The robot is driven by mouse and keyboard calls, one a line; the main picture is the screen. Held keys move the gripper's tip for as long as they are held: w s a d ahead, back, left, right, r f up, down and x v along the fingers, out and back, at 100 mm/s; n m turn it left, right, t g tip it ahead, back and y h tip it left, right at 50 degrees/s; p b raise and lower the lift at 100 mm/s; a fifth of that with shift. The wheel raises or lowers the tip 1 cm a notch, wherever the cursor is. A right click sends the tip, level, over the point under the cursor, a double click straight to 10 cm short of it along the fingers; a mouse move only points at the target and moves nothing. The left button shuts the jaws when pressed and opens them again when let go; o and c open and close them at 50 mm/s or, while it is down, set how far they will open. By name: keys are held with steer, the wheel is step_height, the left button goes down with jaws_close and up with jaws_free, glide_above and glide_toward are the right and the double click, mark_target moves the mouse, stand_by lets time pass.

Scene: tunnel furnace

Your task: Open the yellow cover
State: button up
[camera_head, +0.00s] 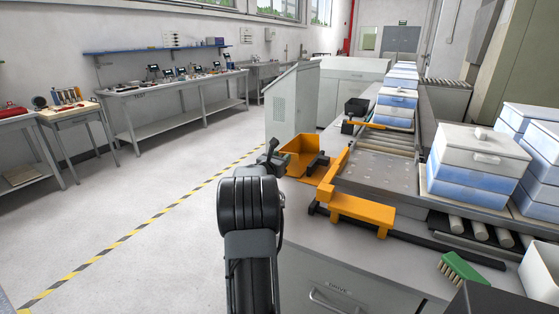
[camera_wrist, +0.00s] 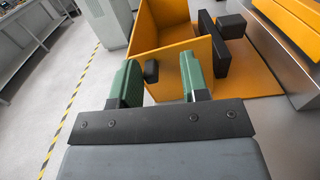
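The yellow cover (camera_head: 301,158) is an orange-yellow, box-like piece at the end of the conveyor bench. In the wrist view the yellow cover (camera_wrist: 182,62) fills the upper middle, with its hollow inside visible. A small black knob (camera_wrist: 151,71) sits at its near left edge. My gripper (camera_wrist: 161,80) has green fingers, spread apart, one on each side of the knob as seen from the wrist. I cannot tell whether a finger touches it. In the head view my gripper (camera_head: 272,158) is just left of the cover, partly hidden by my arm.
Black blocks (camera_wrist: 222,42) stand right of the cover. An orange bracket (camera_head: 361,211) is on the bench's near side. Blue-and-white boxes (camera_head: 478,165) stand on the rollers at right. A grey cabinet (camera_head: 291,103) stands behind. The floor (camera_head: 170,190) at left is clear.

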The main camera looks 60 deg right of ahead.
steer(key=a, duration=1.4)
steer(key=shift+w+b, duration=0.1)
steer(key=shift+b, duration=0.3)
